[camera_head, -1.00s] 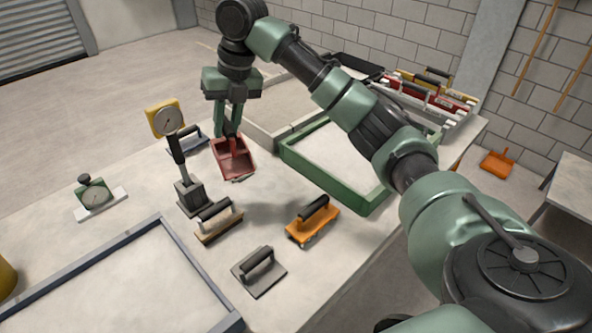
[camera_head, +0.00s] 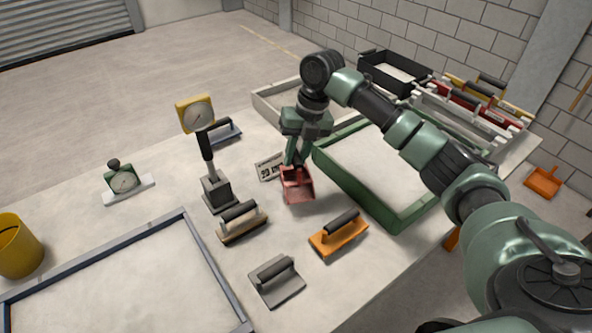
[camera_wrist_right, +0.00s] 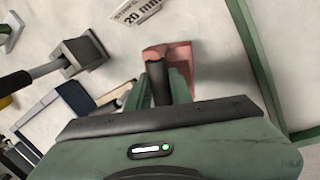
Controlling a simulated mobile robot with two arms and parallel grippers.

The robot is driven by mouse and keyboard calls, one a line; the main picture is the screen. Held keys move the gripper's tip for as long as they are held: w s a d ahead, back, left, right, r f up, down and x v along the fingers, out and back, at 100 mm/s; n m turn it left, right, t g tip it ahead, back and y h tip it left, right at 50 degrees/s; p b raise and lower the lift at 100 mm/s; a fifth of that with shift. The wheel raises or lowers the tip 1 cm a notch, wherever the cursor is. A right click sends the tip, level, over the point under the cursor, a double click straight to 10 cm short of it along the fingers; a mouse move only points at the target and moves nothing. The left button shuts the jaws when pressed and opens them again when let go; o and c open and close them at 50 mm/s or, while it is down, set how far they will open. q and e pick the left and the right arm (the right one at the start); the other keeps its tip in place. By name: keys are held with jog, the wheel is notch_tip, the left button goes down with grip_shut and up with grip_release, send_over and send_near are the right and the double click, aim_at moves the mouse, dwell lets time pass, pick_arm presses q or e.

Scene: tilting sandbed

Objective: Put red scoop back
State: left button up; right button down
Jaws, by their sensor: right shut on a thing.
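The red scoop (camera_head: 297,186) is in my right gripper (camera_head: 296,164), which is shut on it, just left of the green-framed tray (camera_head: 396,222). It is on or just above the table; I cannot tell which. In the right wrist view the scoop (camera_wrist_right: 181,62) shows beyond the fingers of my right gripper (camera_wrist_right: 163,85), with its dark handle between them. A white label card (camera_head: 269,167) lies on the table just left of the scoop; in the wrist view its print reads "20 mm" (camera_wrist_right: 140,12). My left gripper is not in view.
A dial gauge on a stand (camera_head: 216,190) stands left of the scoop. A wooden float (camera_head: 243,224), an orange float (camera_head: 338,234) and a grey trowel (camera_head: 276,283) lie nearer. A blue-grey frame (camera_head: 208,250) is at front left. Red and yellow tools (camera_head: 480,100) sit behind.

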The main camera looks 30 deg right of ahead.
aim_at(295, 173)
jog(key=shift+a+f, duration=0.1)
jog(key=shift+f, duration=0.5)
jog(key=x, duration=0.3)
jog(key=shift+s+d+f, duration=0.15)
jog(key=shift+d+f, duration=0.1)
jog(key=shift+d, duration=0.1)
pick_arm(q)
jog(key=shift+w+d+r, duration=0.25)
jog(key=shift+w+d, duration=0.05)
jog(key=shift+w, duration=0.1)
pick_arm(e)
jog(key=shift+f, duration=0.35)
jog(key=shift+f, duration=0.15)
jog(key=c, duration=1.3)
grip_release()
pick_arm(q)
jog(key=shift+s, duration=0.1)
pick_arm(e)
jog(key=shift+o, duration=0.2)
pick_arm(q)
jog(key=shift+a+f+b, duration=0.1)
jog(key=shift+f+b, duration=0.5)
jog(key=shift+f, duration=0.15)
pick_arm(e)
jog(key=w+v, duration=0.1)
jog(key=v, duration=1.1)
jog(key=shift+s, duration=0.45)
